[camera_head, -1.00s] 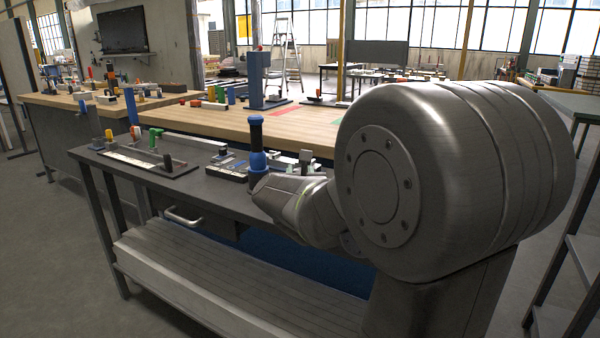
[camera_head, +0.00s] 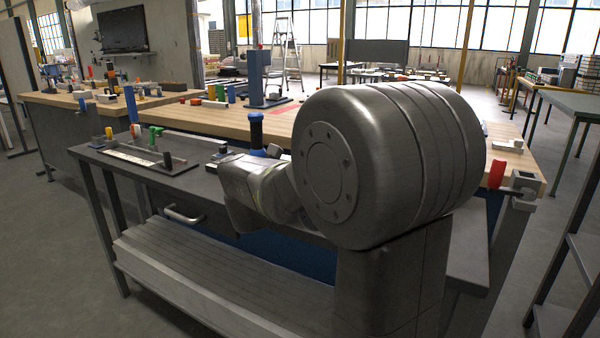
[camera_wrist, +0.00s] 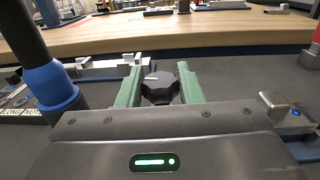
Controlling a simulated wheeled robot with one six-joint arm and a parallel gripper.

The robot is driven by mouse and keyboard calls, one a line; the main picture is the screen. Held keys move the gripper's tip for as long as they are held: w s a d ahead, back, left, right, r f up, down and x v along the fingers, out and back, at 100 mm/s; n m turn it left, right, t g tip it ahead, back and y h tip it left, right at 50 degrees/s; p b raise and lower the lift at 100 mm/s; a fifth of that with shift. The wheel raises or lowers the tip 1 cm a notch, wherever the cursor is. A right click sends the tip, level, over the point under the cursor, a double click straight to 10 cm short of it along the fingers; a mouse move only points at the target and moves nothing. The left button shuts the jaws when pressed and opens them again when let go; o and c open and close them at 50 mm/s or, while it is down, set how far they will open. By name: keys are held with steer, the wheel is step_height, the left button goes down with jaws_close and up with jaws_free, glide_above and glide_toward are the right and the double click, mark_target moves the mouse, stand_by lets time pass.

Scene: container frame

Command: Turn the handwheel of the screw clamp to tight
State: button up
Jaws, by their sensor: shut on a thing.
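The handwheel (camera_wrist: 160,90) is a dark, lobed knob with a pale line on its top, seen in the middle of the wrist view. My gripper (camera_wrist: 159,84) has green fingers, one on each side of the handwheel, and is shut on it. The clamp body under the handwheel is mostly hidden by my gripper. In the head view my arm covers the handwheel and the fingers.
A blue and black upright post (camera_wrist: 50,75) stands close to the left of my gripper; it also shows in the head view (camera_head: 256,135). A wooden bench (camera_wrist: 215,25) lies behind. A red-handled clamp (camera_head: 497,173) sits on that bench's right corner.

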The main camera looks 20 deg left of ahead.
steer(key=m+g+h+b, duration=0.1)
steer(key=m+h, duration=0.2)
steer(key=h, duration=0.1)
steer(key=m+g+h+b, duration=0.2)
steer(key=m+h, duration=0.1)
steer(key=h, duration=0.2)
steer(key=shift+f+m, duration=0.15)
steer(key=shift+m, duration=0.15)
steer(key=m+g+h, duration=0.2)
steer(key=h, duration=0.1)
steer(key=shift+r+m+g+h+p, duration=0.15)
steer(key=shift+m+g+h+p, duration=0.1)
steer(key=shift+m+g+h, duration=0.55)
steer(key=shift+r+m+g+h+p, duration=0.1)
steer(key=shift+m+g+h+p, duration=0.15)
steer(key=shift+m+g+h, duration=0.5)
steer(key=shift+g, duration=0.45)
steer(key=o, duration=0.9)
steer(key=shift+o, duration=0.2)
steer(key=shift+f, duration=0.1)
